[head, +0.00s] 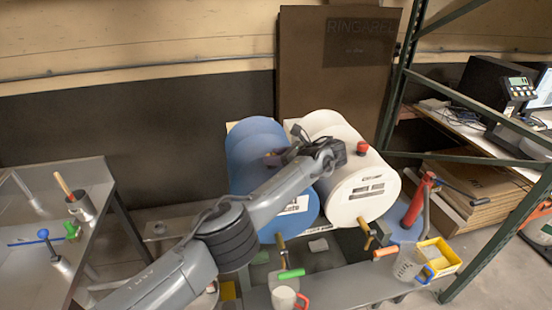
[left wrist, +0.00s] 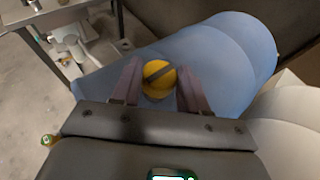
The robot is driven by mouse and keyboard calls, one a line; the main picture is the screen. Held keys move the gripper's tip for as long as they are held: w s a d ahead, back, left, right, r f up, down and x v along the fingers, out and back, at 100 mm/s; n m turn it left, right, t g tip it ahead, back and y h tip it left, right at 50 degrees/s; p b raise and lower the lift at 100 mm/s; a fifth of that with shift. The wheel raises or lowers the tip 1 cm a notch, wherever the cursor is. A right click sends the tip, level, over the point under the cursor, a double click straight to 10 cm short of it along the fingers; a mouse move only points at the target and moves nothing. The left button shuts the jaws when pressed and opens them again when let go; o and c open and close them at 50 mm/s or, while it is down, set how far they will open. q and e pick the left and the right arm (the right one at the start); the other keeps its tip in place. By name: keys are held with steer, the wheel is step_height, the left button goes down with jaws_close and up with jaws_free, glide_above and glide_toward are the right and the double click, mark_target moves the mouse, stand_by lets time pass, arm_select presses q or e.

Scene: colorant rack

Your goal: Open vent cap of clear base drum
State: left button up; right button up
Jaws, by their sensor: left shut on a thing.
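A blue drum (head: 243,180) lies on its side, and it fills much of the left wrist view (left wrist: 225,55). A round yellow cap (left wrist: 158,75) with a dark bar across it sits on top of the blue drum. My left gripper (left wrist: 157,88) has one finger on each side of this cap and is shut on it. In the head view the left gripper (head: 283,156) is over the top of the blue drum, and its own wrist hides the cap. A white drum (head: 345,188) lies to the right with a red cap (head: 362,147) on top. My right gripper is out of view.
Brass taps (head: 281,250) hang at the drum fronts above a grey bench holding cups. A red pump-like tool (head: 417,200) and a yellow bin (head: 440,257) stand at the right. A dark green rack post (head: 398,80) rises behind. A metal table (head: 60,215) is at the left.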

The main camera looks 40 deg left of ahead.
arm_select(q)
steer(key=shift+f, duration=0.15)
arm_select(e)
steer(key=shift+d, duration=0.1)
arm_select(q)
steer(key=o, duration=1.1)
steer(key=shift+c, duration=0.2)
